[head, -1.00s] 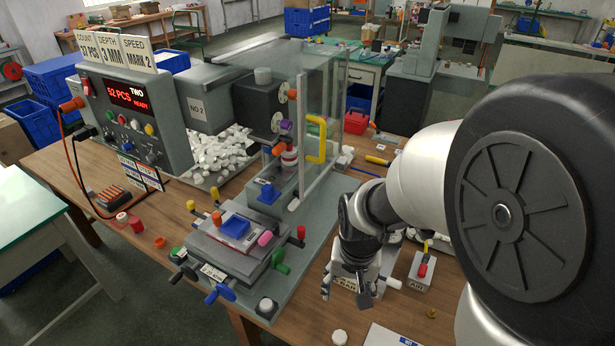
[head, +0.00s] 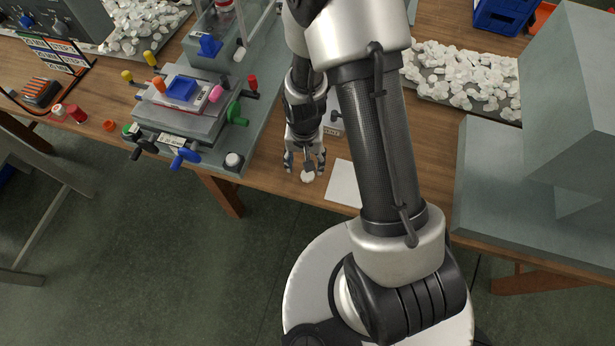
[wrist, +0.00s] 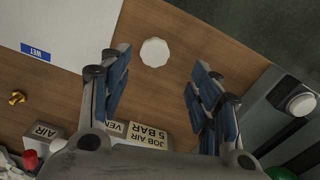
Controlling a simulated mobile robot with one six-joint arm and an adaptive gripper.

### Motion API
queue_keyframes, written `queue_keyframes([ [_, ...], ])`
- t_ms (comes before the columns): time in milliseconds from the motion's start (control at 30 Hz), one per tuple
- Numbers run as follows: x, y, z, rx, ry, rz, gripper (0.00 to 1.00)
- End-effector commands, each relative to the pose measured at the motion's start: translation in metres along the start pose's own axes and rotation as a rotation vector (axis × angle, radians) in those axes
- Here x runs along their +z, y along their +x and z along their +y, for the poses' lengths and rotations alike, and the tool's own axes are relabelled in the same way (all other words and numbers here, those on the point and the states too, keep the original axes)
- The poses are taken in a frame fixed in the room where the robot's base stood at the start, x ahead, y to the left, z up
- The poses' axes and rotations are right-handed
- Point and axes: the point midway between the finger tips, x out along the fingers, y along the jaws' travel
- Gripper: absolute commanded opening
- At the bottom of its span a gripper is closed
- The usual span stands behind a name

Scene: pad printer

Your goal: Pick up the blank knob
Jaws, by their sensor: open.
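The blank knob is a small white disc with a scalloped edge. It lies on the wooden table near the front edge, in the head view (head: 307,177) and in the wrist view (wrist: 154,52). My gripper (head: 305,167) is open and empty, pointing down over the knob. In the wrist view the knob shows between the two blue-padded fingers (wrist: 160,75), a little beyond their tips, nearer the left one. No finger is seen touching it. The exact height above the table is hard to tell.
A white sheet (head: 343,184) labelled WET lies right of the knob. The pad printer (head: 190,105), with coloured handles and a round white button (head: 234,160) at its base corner, stands left. A tray of white pieces (head: 465,82) and a grey machine (head: 540,170) are right.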

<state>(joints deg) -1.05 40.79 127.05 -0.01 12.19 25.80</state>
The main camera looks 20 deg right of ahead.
Motion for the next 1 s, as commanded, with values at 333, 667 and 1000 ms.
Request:
queue_keyframes([
  [333, 0.0, 0.026, 0.004, 0.0, 0.001, -0.001, 0.57],
  [667, -0.001, 0.063, 0.008, 0.0, 0.0, 0.0, 0.57],
  [1000, -0.001, 0.061, 0.007, 0.0, 0.0, 0.001, 0.45],
])
